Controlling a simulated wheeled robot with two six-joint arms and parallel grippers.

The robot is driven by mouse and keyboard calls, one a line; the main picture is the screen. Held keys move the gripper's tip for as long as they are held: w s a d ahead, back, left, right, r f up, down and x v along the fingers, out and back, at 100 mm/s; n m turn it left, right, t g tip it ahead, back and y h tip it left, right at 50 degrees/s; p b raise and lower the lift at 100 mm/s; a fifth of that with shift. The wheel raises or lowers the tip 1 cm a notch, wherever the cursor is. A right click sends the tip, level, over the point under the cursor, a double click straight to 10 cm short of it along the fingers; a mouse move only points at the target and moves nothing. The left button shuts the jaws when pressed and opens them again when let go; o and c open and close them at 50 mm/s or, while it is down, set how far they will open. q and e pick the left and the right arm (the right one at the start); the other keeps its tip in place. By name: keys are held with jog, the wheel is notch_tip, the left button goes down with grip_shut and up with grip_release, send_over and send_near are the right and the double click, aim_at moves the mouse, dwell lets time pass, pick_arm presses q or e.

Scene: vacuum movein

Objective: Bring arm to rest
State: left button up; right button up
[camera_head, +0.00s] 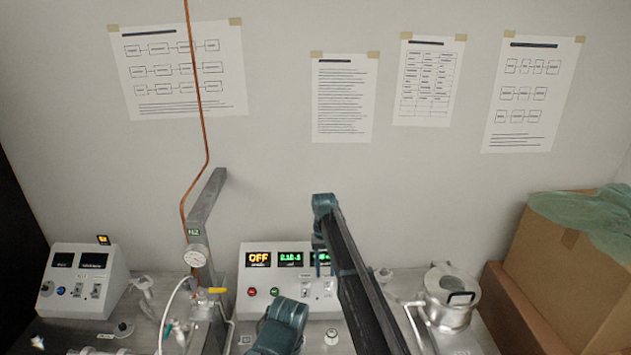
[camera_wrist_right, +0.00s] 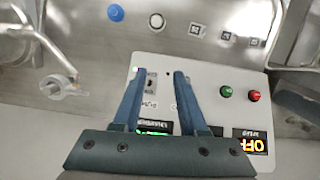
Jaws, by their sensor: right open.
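My right arm reaches up from the bottom right in the head view. My right gripper (camera_head: 322,268) hangs partly hidden behind the arm, in front of the right part of the white control box (camera_head: 262,312). In the right wrist view the gripper (camera_wrist_right: 158,74) has its two blue-teal fingers apart, with nothing between them except the box face behind. The fingers point over the box's switches (camera_wrist_right: 151,83); I cannot tell how far off they are. The left gripper is not in view.
A display reading OFF (camera_head: 258,259) is on the box. A grey post with a gauge (camera_head: 195,256) stands left of it. A metal vessel (camera_head: 450,310) and cardboard box (camera_head: 565,265) are to the right. Another control unit (camera_head: 84,282) stands far left.

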pick_arm(q)
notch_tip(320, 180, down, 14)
jog(key=b, duration=1.2)
pick_arm(e)
jog(key=s+f+n, duration=0.1)
jog(key=s+f, duration=0.3)
jog(key=s, duration=0.7)
jog(key=s+f+n+t, duration=0.1)
jog(key=s+f, duration=0.4)
jog(key=s, duration=0.7)
jog(key=s+f+n+t+h, duration=0.1)
jog(key=s+f, duration=0.4)
jog(key=s, duration=0.7)
jog(key=shift+s+d, duration=0.2)
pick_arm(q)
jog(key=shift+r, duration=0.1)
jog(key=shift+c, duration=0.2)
